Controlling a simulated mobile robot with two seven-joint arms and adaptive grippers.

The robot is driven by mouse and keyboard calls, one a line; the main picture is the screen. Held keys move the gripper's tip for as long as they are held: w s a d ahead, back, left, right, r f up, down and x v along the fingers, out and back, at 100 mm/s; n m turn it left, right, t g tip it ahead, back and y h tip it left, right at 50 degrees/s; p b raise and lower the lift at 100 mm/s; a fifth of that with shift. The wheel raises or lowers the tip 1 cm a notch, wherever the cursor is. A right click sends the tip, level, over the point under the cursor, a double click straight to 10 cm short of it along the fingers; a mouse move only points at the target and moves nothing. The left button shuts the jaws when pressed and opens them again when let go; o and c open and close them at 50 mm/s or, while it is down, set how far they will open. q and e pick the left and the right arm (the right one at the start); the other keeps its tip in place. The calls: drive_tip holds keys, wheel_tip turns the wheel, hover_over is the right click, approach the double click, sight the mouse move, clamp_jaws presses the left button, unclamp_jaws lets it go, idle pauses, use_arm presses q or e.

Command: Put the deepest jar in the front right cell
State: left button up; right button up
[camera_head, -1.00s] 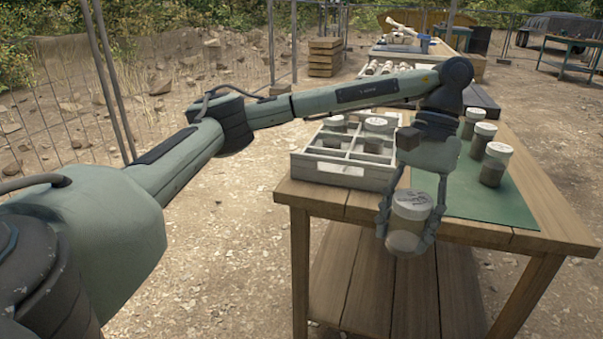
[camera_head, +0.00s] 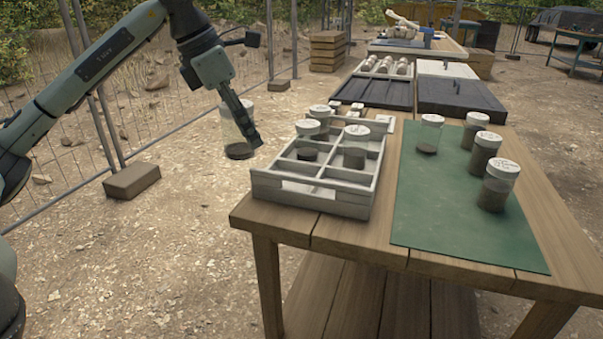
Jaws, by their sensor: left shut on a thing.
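My left gripper (camera_head: 242,135) is shut on a clear jar (camera_head: 237,150) with a thin dark layer at its bottom. It holds the jar in the air left of the crate; the finger hides part of the jar. The white divided crate (camera_head: 312,199) stands at the table's left. On the green mat are a shallow-filled jar (camera_head: 430,133) and three fuller jars (camera_head: 474,131), (camera_head: 486,153), (camera_head: 497,187). My right gripper is out of view.
The wooden table (camera_head: 390,252) carries the crate and the green mat (camera_head: 440,215). The front of the mat is clear. Dark flat trays (camera_head: 460,98) lie behind. A wire fence and a block (camera_head: 131,180) are at the left.

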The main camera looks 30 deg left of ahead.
use_arm(q)
drive_tip(key=shift+w, duration=0.4)
drive_tip(key=w+d+f, duration=0.1)
drive_tip(key=w+f, duration=0.1)
drive_tip(key=w, duration=0.1)
drive_tip(key=w+d+f, duration=0.1)
drive_tip(key=w+f, duration=0.1)
drive_tip(key=w, duration=0.1)
drive_tip(key=w+d+f+p, duration=0.1)
drive_tip(key=w+f, duration=0.1)
drive_tip(key=w, duration=0.2)
drive_tip(key=shift+d+f, duration=0.15)
drive_tip(key=shift+c, duration=0.7)
drive_tip(key=shift+w+f, duration=0.1)
drive_tip(key=shift+f, duration=0.15)
wheel_tip(320, 180, down, 4)
drive_tip(key=shift+r, duration=0.25)
drive_tip(key=shift+f, duration=0.15)
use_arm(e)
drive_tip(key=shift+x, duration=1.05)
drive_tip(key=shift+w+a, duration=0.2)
